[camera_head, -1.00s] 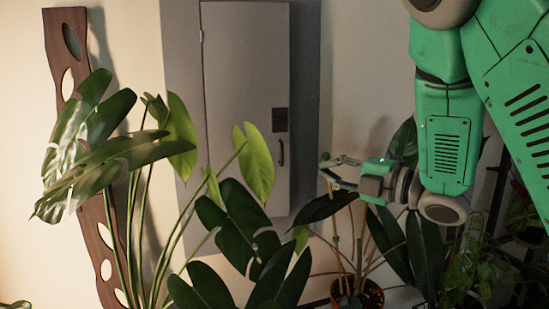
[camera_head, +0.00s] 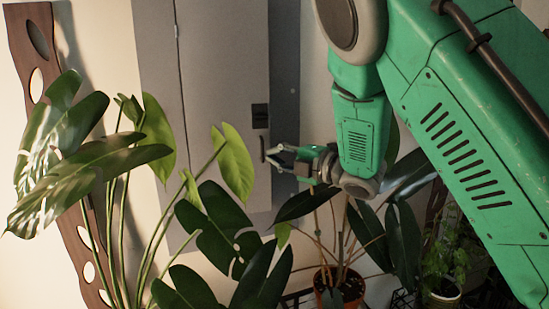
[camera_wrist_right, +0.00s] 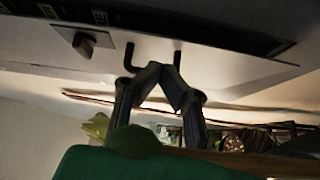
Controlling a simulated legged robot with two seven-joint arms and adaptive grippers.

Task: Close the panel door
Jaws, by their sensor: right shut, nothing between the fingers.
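The panel door (camera_head: 220,90) is a tall grey door on a grey wall cabinet (camera_head: 285,60), hinged on its left. It looks near its frame; I cannot tell how far it stands from closed. It has a dark latch plate (camera_head: 260,116) and a dark handle (camera_head: 262,149) near its right edge. My right gripper (camera_head: 272,153) is beside the handle, at the door's right edge. In the right wrist view its fingers (camera_wrist_right: 160,76) meet at the tips, empty, just in front of the handle (camera_wrist_right: 130,55). Contact is unclear. My left gripper is out of view.
A large leafy plant (camera_head: 235,160) stands in front of the door's lower part. A potted plant (camera_head: 340,288) stands below my right gripper, its leaves near the arm. A dark wooden board with holes (camera_head: 70,225) leans at left.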

